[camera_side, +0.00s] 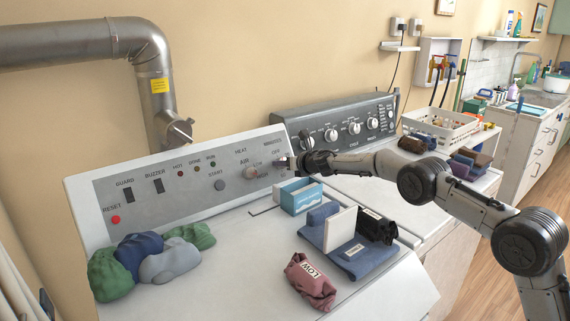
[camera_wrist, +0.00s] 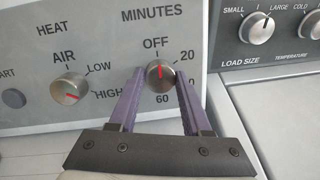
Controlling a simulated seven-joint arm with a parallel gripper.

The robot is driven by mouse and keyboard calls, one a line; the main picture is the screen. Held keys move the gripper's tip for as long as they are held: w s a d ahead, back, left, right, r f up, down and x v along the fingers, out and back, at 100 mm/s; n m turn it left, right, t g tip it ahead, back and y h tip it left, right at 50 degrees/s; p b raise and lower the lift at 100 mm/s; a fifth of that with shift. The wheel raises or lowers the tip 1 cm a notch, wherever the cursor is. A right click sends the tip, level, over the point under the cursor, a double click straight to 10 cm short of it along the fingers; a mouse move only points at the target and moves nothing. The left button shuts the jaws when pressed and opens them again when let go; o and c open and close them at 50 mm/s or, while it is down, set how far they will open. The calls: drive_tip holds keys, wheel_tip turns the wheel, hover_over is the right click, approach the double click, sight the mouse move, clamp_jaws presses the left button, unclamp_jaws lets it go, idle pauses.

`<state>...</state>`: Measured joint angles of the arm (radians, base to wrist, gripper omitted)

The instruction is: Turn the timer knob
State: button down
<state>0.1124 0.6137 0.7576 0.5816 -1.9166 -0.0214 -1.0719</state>
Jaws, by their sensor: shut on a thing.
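The timer knob (camera_wrist: 160,76) is a round metallic dial under the word MINUTES on the grey control panel (camera_side: 130,207) of the white dryer. Its red mark points up toward OFF in the wrist view. My gripper (camera_wrist: 159,72) has its two purple fingers on the left and right sides of the knob, shut on it. In the side view my gripper (camera_side: 285,163) is at the panel's right end and hides most of the knob.
The AIR heat knob (camera_wrist: 69,88) is just left of my gripper. A blue box (camera_side: 300,196), folded cloths (camera_side: 368,260), a red LOW cloth (camera_side: 310,281) and bundled laundry (camera_side: 170,260) lie on the dryer top. A washer panel (camera_side: 350,125) stands behind right.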

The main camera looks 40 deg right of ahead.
drive_tip(key=shift+m, duration=0.4)
drive_tip(key=m+g, duration=0.1)
drive_tip(key=m, duration=0.4)
drive_tip(key=shift+m+h, duration=0.4)
drive_tip(key=m, duration=0.5)
drive_tip(key=shift+g, duration=0.4)
drive_tip(key=shift+r+m, duration=0.1)
drive_tip(key=shift+m, duration=0.3)
drive_tip(key=shift+c, duration=1.8)
unclamp_jaws()
drive_tip(key=shift+w, duration=0.1)
drive_tip(key=shift+r, duration=0.1)
drive_tip(key=v, duration=1.3)
drive_tip(key=shift+s+a, duration=0.15)
drive_tip(key=shift+s, duration=0.2)
drive_tip(key=shift+r, duration=0.1)
